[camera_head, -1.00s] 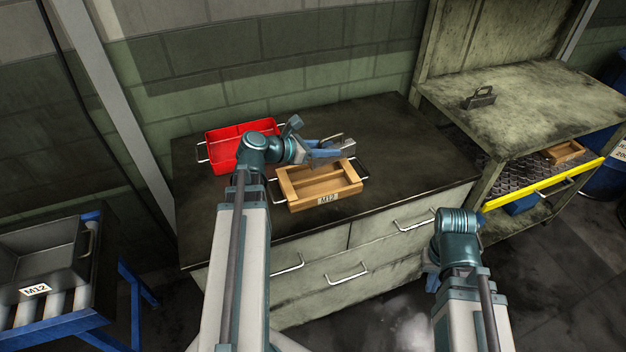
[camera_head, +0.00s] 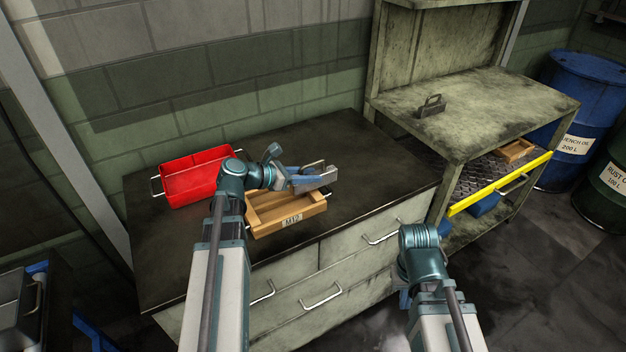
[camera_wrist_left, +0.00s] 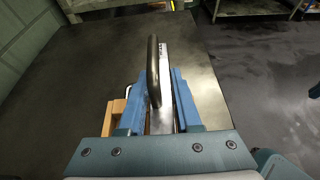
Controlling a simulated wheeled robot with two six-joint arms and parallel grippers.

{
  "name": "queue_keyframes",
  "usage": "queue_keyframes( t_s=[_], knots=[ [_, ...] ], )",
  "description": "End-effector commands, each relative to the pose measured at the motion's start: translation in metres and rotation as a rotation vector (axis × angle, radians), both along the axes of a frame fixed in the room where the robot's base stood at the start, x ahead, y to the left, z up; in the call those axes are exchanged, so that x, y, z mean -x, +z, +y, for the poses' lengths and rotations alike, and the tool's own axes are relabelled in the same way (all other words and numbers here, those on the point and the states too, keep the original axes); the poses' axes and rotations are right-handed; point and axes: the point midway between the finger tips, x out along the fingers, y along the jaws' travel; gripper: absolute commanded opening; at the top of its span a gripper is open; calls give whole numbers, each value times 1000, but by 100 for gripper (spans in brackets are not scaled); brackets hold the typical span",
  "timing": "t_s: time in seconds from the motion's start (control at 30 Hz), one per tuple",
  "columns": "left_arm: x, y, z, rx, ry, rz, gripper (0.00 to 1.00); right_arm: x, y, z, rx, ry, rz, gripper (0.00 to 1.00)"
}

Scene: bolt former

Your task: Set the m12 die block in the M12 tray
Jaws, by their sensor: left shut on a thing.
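My left gripper (camera_head: 308,180) is shut on a grey die block (camera_head: 318,181) with an arched handle. In the left wrist view the block (camera_wrist_left: 165,75) sits upright between the blue fingers (camera_wrist_left: 157,108); its marking is too small to read surely. The wooden tray (camera_head: 290,222) labelled M12 stands on the bench. The held block appears above the tray's back right side, and the gripper hides part of the tray. In the left wrist view a bit of the tray (camera_wrist_left: 112,115) shows left of the fingers. My right arm is at lower right; its gripper is hidden.
A red tray (camera_head: 190,180) stands left of the wooden tray on the dark bench top (camera_head: 375,165). Another handled block (camera_head: 430,107) sits on the workbench at right. A small wooden tray (camera_head: 515,151) lies below it. The bench's right part is clear.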

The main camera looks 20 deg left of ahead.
Motion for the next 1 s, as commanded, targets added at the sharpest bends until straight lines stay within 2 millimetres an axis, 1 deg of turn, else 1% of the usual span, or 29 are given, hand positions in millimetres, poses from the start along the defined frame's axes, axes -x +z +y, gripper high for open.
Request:
queue_keyframes(
  t_s=[0.03,0.2,0.3,0.4,0.5,0.6,0.87,1.0],
  knots=[
    [2,-1,12,4,4,-3,0,0,-2,0,0,0,0,0],
    [13,-4,46,4,4,-3,0,0,-5,0,0,0,0,0],
    [19,-6,64,4,4,-3,0,0,-7,0,0,0,0,0],
    [24,-7,78,4,3,-3,0,0,-8,0,0,0,0,0],
    [27,-8,87,4,0,-3,0,0,-9,0,0,0,0,0],
    [30,-8,93,4,0,-3,0,0,-9,0,0,0,0,0],
    [31,-8,95,4,-1,-3,0,0,-9,0,0,0,0,0],
    [33,-9,105,4,0,-3,0,0,-10,0,0,0,0,0]
  ],
)
